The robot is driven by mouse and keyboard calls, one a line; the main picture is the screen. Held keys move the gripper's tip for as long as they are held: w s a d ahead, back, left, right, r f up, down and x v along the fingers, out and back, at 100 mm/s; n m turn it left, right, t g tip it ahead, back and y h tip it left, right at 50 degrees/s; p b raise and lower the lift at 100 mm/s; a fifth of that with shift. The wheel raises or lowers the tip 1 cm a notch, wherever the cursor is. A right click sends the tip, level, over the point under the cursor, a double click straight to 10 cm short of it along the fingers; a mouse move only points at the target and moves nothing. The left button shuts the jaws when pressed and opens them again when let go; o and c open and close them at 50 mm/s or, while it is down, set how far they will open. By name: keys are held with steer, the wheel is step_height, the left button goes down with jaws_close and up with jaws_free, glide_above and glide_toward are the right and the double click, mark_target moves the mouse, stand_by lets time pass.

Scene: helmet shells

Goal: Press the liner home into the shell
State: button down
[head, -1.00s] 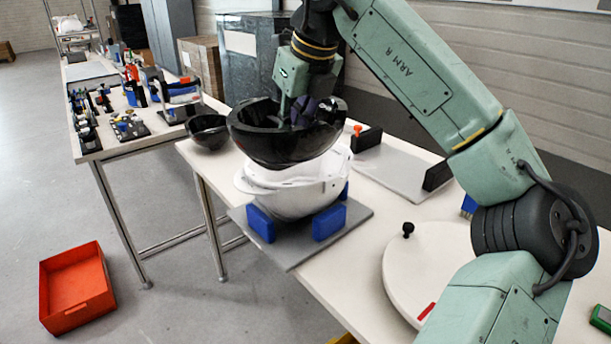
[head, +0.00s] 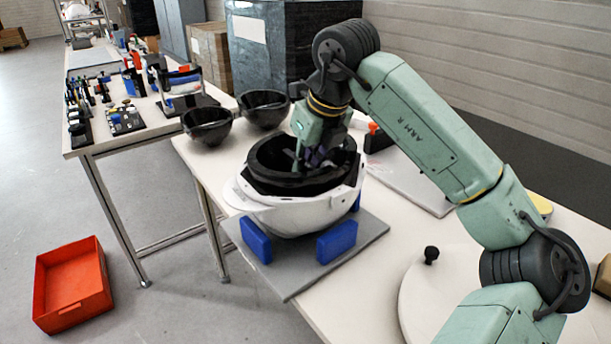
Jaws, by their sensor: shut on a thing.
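The white helmet shell (head: 290,214) sits open side up on a grey plate (head: 293,285) between blue blocks (head: 337,241). The black liner (head: 268,163) is partly down inside the shell, with its upper rim standing above the shell's edge. My gripper (head: 305,160) points down into the liner's bowl and is shut on it. The fingertips are dark and partly hidden by the liner's near wall, so the exact spot they grip is hard to see. How deep the liner sits is hidden by the shell wall.
Two more black liners (head: 208,126) (head: 265,107) stand on the table behind the shell. A round white board (head: 425,290) with a black knob (head: 431,254) lies at front right. A fixture plate (head: 413,183) lies behind the arm. A red bin (head: 72,287) is on the floor.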

steer(key=shift+f, duration=1.65)
steer(key=shift+f, duration=0.2)
steer(key=c, duration=1.6)
jaws_free()
steer(key=b+v, duration=0.1)
steer(key=v, duration=1.1)
steer(key=shift+w+r, duration=0.1)
steer(key=shift+r, duration=0.1)
